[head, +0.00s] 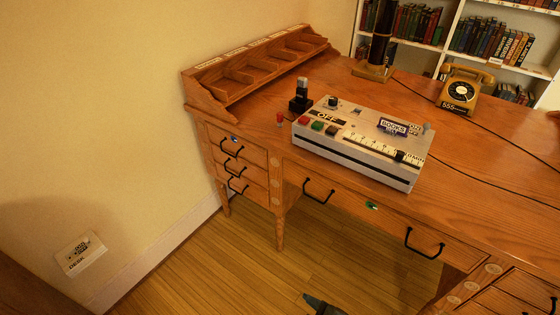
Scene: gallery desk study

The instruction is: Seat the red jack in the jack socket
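A small upright red piece (280,118), which looks like the red jack, stands on the desk just left of the pale console box (385,172). It is apart from my gripper. The console's top carries red, green and black buttons, an OFF label, a ruler-like scale with a black slider, and small knobs. I cannot make out which detail is the jack socket. A dark piece at the bottom edge, apparently my gripper (322,305), is mostly cut off. It is low over the floor, in front of the desk, and its fingers cannot be read.
A wooden pigeonhole rack (255,68) lines the left back. A yellow telephone (462,90) and a dark cylinder on a wooden base (378,45) stand behind the console. Cords cross the right side.

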